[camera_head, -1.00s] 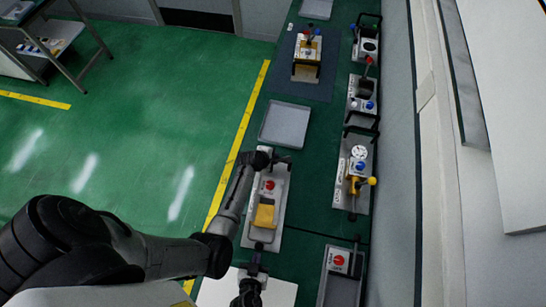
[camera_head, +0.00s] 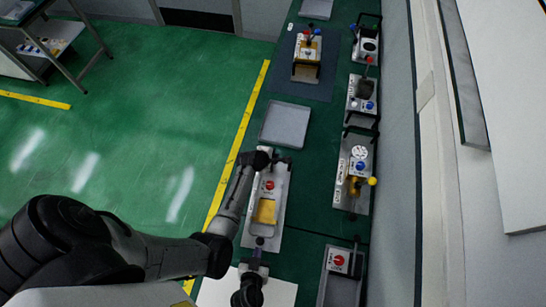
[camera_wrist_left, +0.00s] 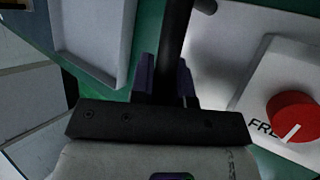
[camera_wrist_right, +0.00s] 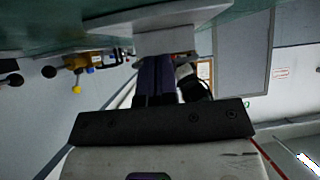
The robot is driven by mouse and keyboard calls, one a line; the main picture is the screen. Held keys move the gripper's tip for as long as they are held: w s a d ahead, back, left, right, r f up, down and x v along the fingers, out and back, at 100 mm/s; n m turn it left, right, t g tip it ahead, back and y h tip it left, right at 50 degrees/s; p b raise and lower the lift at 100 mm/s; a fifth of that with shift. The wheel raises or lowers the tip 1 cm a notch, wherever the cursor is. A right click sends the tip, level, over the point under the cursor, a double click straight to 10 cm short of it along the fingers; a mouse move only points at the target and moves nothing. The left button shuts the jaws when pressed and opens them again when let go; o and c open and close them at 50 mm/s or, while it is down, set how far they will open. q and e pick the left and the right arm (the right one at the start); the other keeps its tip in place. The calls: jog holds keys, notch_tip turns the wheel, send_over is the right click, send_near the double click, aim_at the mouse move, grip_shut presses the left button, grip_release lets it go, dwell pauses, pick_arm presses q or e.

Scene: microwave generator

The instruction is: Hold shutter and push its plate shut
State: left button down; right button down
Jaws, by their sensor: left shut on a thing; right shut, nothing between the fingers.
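The shutter (camera_head: 280,205) is a long grey-white unit on the green bench, with a red knob (camera_head: 269,185) and a yellow plate (camera_head: 264,211). The red knob also shows at the right of the left wrist view (camera_wrist_left: 292,117). My left gripper (camera_head: 276,159) is at the far end of the shutter. In the left wrist view its purple fingers (camera_wrist_left: 166,80) are shut on a dark bar (camera_wrist_left: 177,30). My right gripper (camera_head: 259,243) is shut and empty at the near end, close to the yellow plate. I cannot tell whether it touches the shutter.
A grey tray (camera_head: 285,125) lies just beyond the left gripper. Units with levers and knobs (camera_head: 353,175) line the bench's right side by the wall. Another red-knob unit (camera_head: 340,262) is at the near right. A white board (camera_head: 279,293) lies near the right gripper.

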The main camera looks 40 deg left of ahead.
pick_arm(q)
jog(key=shift+s+d+f, duration=0.1)
jog(key=shift+s+f, duration=0.05)
jog(key=shift+f, duration=0.05)
pick_arm(e)
jog(key=shift+w+a, duration=0.25)
jog(key=shift+w, duration=0.05)
jog(key=shift+w+a, duration=0.1)
jog(key=shift+w, duration=0.1)
jog(key=shift+s+d+r, duration=0.35)
jog(key=shift+s+r, duration=0.2)
jog(key=shift+r, duration=0.2)
jog(key=shift+s+d+r, duration=0.35)
jog(key=shift+s+r, duration=0.2)
jog(key=shift+r, duration=0.2)
jog(key=v, duration=1.2)
